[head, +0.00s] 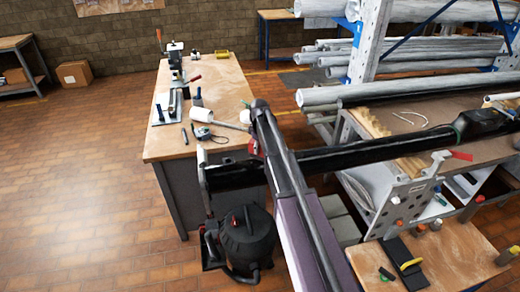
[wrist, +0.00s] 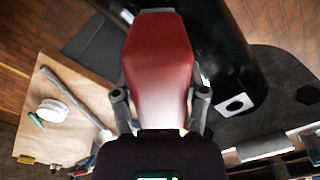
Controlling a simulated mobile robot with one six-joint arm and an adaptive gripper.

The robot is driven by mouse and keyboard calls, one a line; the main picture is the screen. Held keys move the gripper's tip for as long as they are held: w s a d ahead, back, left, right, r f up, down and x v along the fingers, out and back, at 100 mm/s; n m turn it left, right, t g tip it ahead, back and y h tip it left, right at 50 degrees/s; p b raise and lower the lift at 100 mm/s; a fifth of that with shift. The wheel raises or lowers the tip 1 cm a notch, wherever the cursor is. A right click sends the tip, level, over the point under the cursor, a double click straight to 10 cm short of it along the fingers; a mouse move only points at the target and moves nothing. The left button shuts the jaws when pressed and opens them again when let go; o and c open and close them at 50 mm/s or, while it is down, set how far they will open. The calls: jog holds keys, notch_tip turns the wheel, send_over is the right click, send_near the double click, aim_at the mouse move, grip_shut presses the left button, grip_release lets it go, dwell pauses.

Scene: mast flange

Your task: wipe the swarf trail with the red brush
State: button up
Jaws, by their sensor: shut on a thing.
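My gripper (wrist: 160,96) is shut on the red brush (wrist: 160,62), with one finger on each side of its broad red body. The brush fills the upper middle of the wrist view, and I cannot make out its bristles. In the head view only a small red patch (head: 254,147) shows beside my arm, near the long black tube, and the gripper is mostly hidden there. The black tube (wrist: 222,50) passes just right of the brush in the wrist view; whether they touch I cannot tell. I cannot make out the swarf trail in either view.
A wooden workbench (head: 222,92) with tools stands left of my arm. A black vacuum cleaner (head: 245,238) stands on the floor before it. A rack of pale pipes (head: 420,67) and a bench (head: 455,146) lie to the right.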

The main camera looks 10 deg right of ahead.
jog(key=shift+d, duration=0.15)
jog(key=shift+s+d+f, duration=0.1)
jog(key=shift+d, duration=0.4)
jog(key=shift+s, duration=0.1)
jog(key=shift+s, duration=1.9)
jog(key=shift+d, duration=0.65)
jog(key=shift+w, duration=0.15)
